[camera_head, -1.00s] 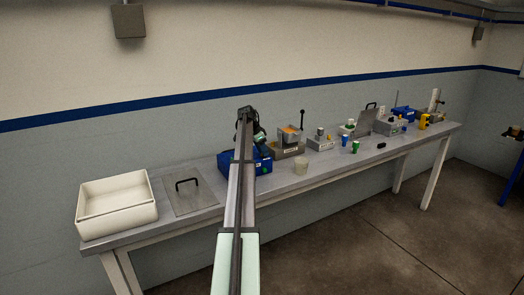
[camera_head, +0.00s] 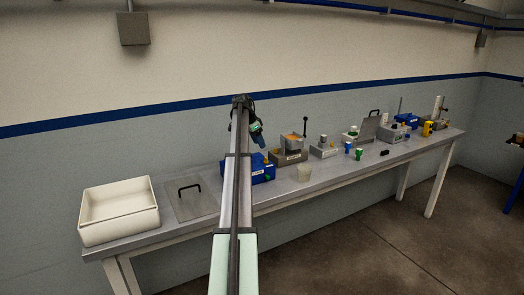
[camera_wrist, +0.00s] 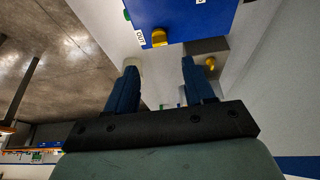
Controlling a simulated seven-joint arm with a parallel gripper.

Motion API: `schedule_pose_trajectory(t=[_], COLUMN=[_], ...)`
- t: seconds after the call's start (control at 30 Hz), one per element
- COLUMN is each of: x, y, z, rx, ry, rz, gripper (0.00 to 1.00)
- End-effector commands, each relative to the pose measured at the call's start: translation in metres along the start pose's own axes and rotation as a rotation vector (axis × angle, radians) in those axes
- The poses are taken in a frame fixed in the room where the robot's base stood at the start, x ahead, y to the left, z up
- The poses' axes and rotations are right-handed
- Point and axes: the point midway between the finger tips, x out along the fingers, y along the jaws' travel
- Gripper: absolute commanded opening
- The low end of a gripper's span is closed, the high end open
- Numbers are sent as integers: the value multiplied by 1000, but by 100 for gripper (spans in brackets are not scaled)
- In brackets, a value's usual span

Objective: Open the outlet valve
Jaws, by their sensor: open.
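A blue box (camera_head: 262,172) stands on the bench, partly hidden behind my arm in the head view. In the wrist view the blue box (camera_wrist: 190,15) is at the top, upside down to the camera. A yellow knob (camera_wrist: 159,37) sticks out of its face beside a white label (camera_wrist: 140,39) that seems to read OUT. A green part (camera_wrist: 126,15) sits at the box's edge. My gripper (camera_wrist: 160,68) is open and empty, its two dark blue fingers apart from the knob. In the head view my gripper (camera_head: 261,140) hangs above the box.
A lidded plate (camera_head: 190,205) and a white basin (camera_head: 120,235) are at left. Several small devices and bottles line the bench at right.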

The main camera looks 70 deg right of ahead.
Motion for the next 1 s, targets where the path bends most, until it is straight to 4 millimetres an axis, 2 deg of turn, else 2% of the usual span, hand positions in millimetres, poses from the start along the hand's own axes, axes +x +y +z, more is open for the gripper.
schedule_pose_trajectory(t=[0.13,0.33,1.0], x=[-23,-40,-44], y=[0,0,0], z=[0,0,0], rx=[0,0,0], ry=[0,0,0], rz=[0,0,0], gripper=[53,53,53])
